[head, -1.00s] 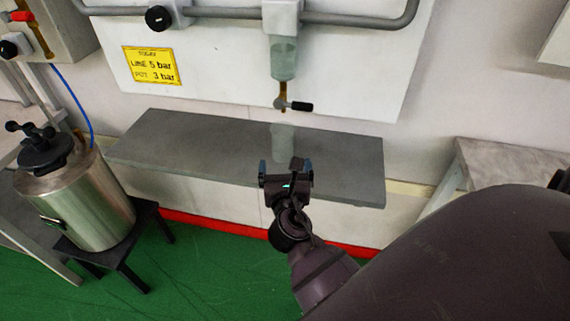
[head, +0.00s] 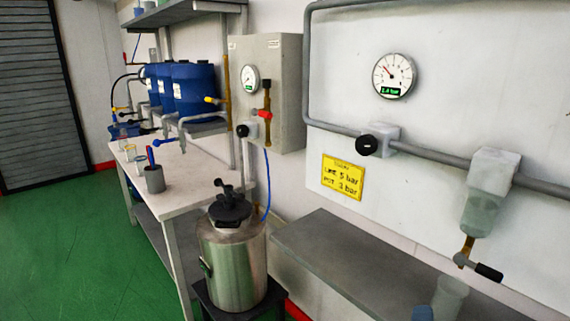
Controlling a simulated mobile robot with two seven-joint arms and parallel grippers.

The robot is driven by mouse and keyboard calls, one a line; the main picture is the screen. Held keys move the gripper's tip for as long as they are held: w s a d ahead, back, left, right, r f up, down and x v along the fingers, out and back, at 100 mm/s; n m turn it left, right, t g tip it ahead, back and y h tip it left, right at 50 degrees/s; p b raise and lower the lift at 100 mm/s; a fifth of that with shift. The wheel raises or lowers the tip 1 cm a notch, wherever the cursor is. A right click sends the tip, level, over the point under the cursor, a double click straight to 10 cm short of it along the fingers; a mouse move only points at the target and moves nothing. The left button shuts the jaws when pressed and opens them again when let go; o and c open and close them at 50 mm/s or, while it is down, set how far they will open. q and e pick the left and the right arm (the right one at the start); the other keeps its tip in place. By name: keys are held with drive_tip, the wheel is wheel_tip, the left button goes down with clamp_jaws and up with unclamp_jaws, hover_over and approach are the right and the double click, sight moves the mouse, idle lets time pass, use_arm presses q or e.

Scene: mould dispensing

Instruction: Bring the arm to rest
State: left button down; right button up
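A translucent cup (head: 450,294) stands on the grey wall shelf (head: 345,258) at the lower right of the head view. A small blue piece at the bottom edge looks like a fingertip of my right gripper (head: 422,313), just left of the cup's base. The rest of that gripper and its arm are out of the picture, so its opening does not show. My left gripper is not in view.
A steel pressure pot (head: 232,262) stands on a dark stool left of the shelf. A white bench (head: 190,180) with small vessels and blue drums (head: 192,88) is behind it. A dispenser outlet with a valve (head: 488,270) hangs above the shelf. Green floor at left is clear.

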drive_tip(key=s+f+m+g+y, duration=0.2)
drive_tip(key=s+f+m+y, duration=0.1)
drive_tip(key=s+f+m, duration=0.4)
drive_tip(key=s+a+f+m+g+y+p, duration=0.1)
drive_tip(key=s+f+m+y, duration=0.3)
drive_tip(key=s, duration=0.9)
wheel_tip(320, 180, down, 3)
drive_tip(key=m+g, duration=0.1)
drive_tip(key=m, duration=0.4)
drive_tip(key=shift+s+a+f+m, duration=0.15)
drive_tip(key=shift+s+a+m, duration=0.1)
drive_tip(key=shift+m, duration=0.15)
